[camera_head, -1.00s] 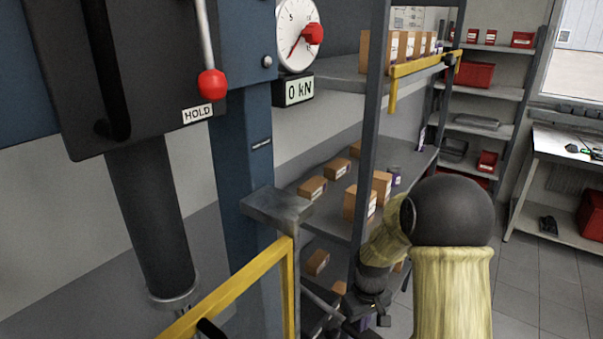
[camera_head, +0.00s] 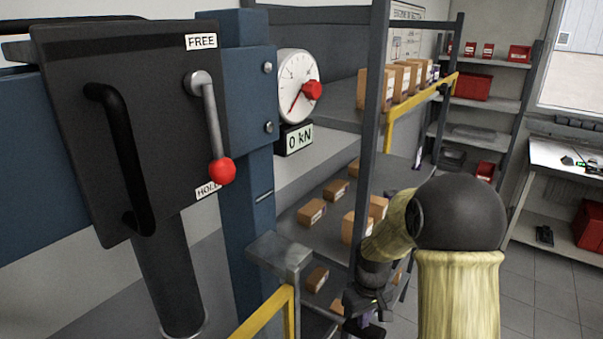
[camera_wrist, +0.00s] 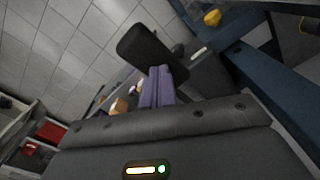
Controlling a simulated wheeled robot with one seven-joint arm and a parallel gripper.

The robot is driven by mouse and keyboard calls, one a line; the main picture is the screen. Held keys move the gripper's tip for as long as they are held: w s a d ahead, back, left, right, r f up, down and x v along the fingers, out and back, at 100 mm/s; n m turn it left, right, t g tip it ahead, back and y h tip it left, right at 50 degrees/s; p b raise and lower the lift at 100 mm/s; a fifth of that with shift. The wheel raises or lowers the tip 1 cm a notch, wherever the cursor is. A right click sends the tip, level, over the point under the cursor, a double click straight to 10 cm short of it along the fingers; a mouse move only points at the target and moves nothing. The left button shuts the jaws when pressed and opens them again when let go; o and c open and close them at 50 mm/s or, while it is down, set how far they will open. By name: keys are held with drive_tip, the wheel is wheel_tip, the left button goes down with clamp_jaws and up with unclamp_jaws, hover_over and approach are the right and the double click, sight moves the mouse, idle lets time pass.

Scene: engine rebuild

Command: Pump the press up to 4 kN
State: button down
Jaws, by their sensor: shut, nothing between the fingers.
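The press has a dark housing (camera_head: 155,60) on a blue frame (camera_head: 247,90). A valve lever with a red knob (camera_head: 221,171) hangs down at the HOLD label (camera_head: 207,193); the FREE label (camera_head: 201,41) is above. The round gauge (camera_head: 298,82) has a red needle, and its display (camera_head: 299,138) reads 0 kN. My gripper (camera_head: 372,318) is low in the head view, right of the press and apart from the lever. In the wrist view its purple fingers (camera_wrist: 156,88) are together and empty. A dark rounded block (camera_wrist: 148,44) lies beyond them; I cannot tell whether it is the pump handle.
A yellow rail (camera_head: 268,312) and a grey bracket (camera_head: 279,250) stand between the press and my gripper. Shelving with cardboard boxes (camera_head: 311,212) rises behind my arm. A workbench (camera_head: 570,156) stands at the right, with open floor (camera_head: 535,290) before it.

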wheel_tip(320, 180, up, 5)
drive_tip(key=p, duration=0.3)
drive_tip(key=shift+f, duration=0.25)
drive_tip(key=shift+f+b, duration=0.75)
drive_tip(key=shift+f, duration=0.25)
wheel_tip(320, 180, down, 14)
drive_tip(key=b, duration=1)
wheel_tip(320, 180, up, 16)
drive_tip(key=p, duration=1.3)
